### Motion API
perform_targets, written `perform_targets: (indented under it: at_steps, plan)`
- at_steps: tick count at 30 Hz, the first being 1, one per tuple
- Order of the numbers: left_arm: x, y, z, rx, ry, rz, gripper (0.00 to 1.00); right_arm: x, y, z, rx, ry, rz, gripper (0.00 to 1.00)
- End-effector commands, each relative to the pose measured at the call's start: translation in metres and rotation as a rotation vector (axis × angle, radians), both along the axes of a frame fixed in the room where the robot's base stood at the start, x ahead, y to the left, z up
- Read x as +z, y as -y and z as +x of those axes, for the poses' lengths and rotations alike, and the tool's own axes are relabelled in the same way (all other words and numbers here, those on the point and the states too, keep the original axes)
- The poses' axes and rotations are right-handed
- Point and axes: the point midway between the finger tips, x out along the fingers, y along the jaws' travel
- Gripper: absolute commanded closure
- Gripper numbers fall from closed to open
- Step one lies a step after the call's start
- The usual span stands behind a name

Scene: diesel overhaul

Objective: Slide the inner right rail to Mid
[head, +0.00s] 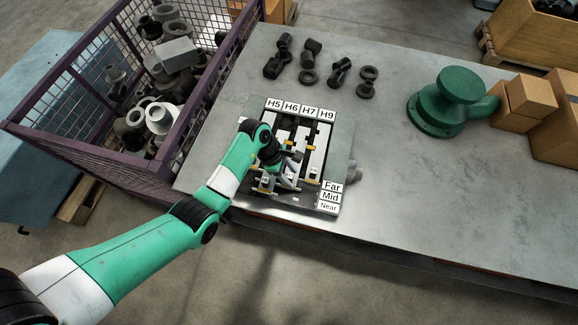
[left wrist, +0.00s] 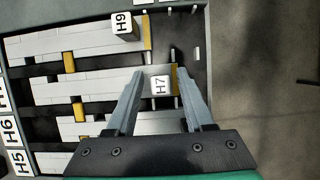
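The rail unit (head: 344,135) lies on the table, with grey sliding rails labelled H5, H6, H7 and H9 from left to right. The inner right rail, H7, carries a white H7 block (left wrist: 160,85) near its gold-marked end in the left wrist view. This end reaches farther right there than the end of the H9 rail (left wrist: 90,37). My left gripper (left wrist: 160,75) is open, with one finger on each side of the H7 block and a gap showing. In the head view my left gripper (head: 290,172) covers part of the H7 rail. My right gripper is not in view.
The Far, Mid and Near labels (head: 330,196) sit at the unit's lower right. The H9 block (left wrist: 122,24) stands close to my left gripper. A purple mesh crate (head: 75,148) of parts is at left. Dark fittings (head: 308,77) and a green flanged part (head: 440,108) stand behind.

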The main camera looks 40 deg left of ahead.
Motion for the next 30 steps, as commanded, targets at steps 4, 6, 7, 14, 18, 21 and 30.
perform_targets:
  at_steps: [4, 6, 7, 14, 18, 21, 30]
  plan:
    - [0.000, 0.000, 0.000, 0.000, 0.000, 0.000, 0.43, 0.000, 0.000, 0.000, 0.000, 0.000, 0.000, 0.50]
    - [0.000, 0.000, 0.000, 0.000, 0.000, 0.001, 0.43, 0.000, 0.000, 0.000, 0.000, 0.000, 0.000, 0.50]
    - [0.000, 0.000, 0.000, 0.000, -0.001, 0.000, 0.43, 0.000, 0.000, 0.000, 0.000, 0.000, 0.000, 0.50]
    - [0.020, -0.007, -0.003, 0.002, 0.001, 0.001, 0.43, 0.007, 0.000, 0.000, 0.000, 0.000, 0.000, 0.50]
    - [0.050, -0.018, -0.008, 0.002, 0.004, 0.001, 0.43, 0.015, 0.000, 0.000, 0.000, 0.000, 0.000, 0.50]
    - [0.072, -0.026, -0.013, 0.002, 0.005, 0.001, 0.43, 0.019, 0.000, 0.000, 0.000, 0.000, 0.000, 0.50]
    - [0.107, -0.039, -0.021, 0.000, 0.000, 0.000, 0.43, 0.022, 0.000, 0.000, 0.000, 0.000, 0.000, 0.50]
